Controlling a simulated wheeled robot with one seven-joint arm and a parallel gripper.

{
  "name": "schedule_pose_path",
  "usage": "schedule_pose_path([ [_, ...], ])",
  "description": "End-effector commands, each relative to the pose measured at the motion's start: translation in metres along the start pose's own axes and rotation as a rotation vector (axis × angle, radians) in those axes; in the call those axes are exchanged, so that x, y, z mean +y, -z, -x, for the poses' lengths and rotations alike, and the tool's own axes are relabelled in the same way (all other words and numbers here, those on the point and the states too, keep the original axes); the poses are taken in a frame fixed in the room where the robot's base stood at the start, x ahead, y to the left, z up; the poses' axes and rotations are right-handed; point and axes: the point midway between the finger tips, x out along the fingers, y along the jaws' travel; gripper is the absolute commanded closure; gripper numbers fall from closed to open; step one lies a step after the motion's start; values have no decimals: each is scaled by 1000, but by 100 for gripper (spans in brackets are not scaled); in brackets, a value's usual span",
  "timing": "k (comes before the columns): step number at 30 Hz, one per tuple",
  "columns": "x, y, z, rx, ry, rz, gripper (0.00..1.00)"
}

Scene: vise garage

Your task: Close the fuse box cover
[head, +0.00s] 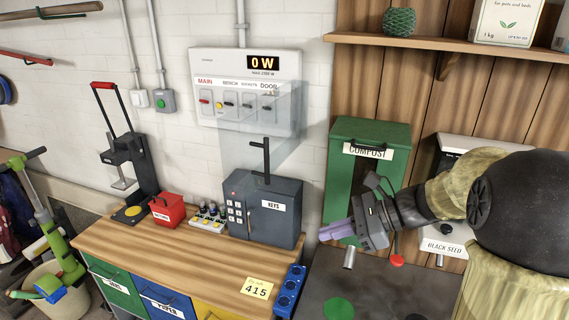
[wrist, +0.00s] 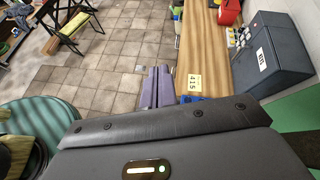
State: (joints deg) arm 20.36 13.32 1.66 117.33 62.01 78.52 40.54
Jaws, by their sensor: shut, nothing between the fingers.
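The fuse box (head: 205,66) is a white panel on the wall with a "0 W" display and a row of labelled switches. Its clear cover (head: 237,147) stands open, reaching out and down in front of the panel. A black handle (head: 266,152) appears to be on the cover, just above the key box in the picture. My gripper (head: 326,233), with purple fingers, is shut and empty. It is right of and below the cover, apart from it, in front of the green compost bin. The wrist view shows the fingers together (wrist: 154,88), but not the fuse box.
The dark key box (head: 250,222) stands on the wooden bench (head: 170,249) below the cover. A green compost bin (head: 338,185) is right of the fuse box, under a wooden shelf (head: 450,45). A blue socket strip (head: 290,292) is at the bench's right end.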

Motion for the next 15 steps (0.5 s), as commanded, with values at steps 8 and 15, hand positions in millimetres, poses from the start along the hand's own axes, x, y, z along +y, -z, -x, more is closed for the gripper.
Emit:
schedule_pose_path([
  [8, -61, -70, 75, -451, 126, -175, 100],
  [15, -64, -75, 82, -488, 131, -183, 100],
])
